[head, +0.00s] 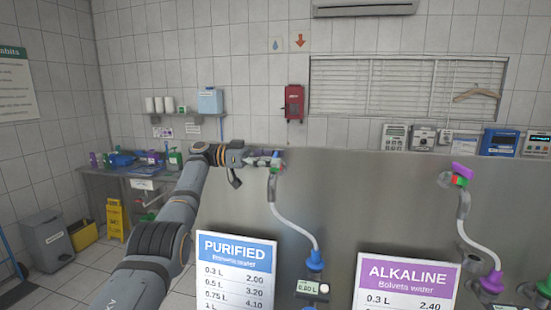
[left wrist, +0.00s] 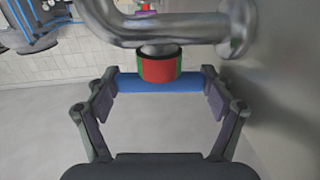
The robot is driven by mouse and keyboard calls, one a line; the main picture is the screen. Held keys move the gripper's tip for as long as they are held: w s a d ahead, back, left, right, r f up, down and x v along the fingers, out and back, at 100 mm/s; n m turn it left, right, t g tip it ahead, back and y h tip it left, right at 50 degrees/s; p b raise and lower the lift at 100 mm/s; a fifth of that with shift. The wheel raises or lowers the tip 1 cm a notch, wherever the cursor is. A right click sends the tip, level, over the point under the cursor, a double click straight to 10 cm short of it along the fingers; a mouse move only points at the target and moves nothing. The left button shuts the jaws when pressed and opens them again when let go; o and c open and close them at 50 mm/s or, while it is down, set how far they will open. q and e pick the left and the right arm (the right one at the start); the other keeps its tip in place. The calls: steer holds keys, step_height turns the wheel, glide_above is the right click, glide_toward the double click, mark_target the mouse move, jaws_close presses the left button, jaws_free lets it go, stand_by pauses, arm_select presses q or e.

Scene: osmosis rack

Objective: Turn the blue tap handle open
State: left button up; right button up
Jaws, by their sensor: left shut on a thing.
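The blue tap handle (left wrist: 160,82) lies crosswise under a red and green collar (left wrist: 158,66) on a curved metal pipe (left wrist: 165,30) in the left wrist view. My left gripper (left wrist: 160,95) is shut on the handle, with one finger at each end of the bar. In the head view my left gripper (head: 265,160) is at the tap above the purified water sign (head: 237,268), and its fingers partly cover the handle. I cannot tell from these views how far the handle is turned. My right gripper is not in view.
A steel panel (head: 370,205) fills the front right. A second tap with a purple handle (head: 463,171) stands right, above the alkaline sign (head: 408,280). A hose (head: 290,222) hangs below the blue tap. A side table (head: 125,171) and yellow floor sign (head: 115,218) are at left.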

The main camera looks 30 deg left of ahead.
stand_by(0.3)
arm_select(q)
steer(key=o, duration=0.9)
steer(key=shift+o, duration=0.7)
steer(key=shift+s+r, duration=0.1)
